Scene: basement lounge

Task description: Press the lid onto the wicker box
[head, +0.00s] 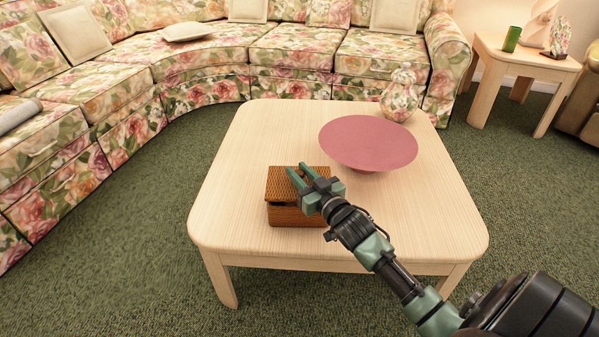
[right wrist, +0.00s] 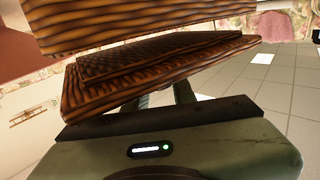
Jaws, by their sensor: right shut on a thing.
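The wicker box (head: 297,216) is brown and woven and stands on the pale wood table (head: 235,215), left of its middle. Its lid (head: 282,180) is over the box top, with a dark gap at the front edge. My right gripper (head: 297,169) reaches over from the right and is shut on the lid. In the right wrist view, the lid (right wrist: 160,68) shows its stepped inner lip facing the box wall (right wrist: 150,22), tilted and apart from it at least on one side. The fingers (right wrist: 165,95) are partly hidden by the lid. My left gripper is not in view.
A wide pink round dish (head: 368,142) on a foot stands right of the box, near my gripper. A floral vase (head: 399,95) is at the table's back right corner. The table's left side is clear. A floral sofa (head: 290,45) curves behind.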

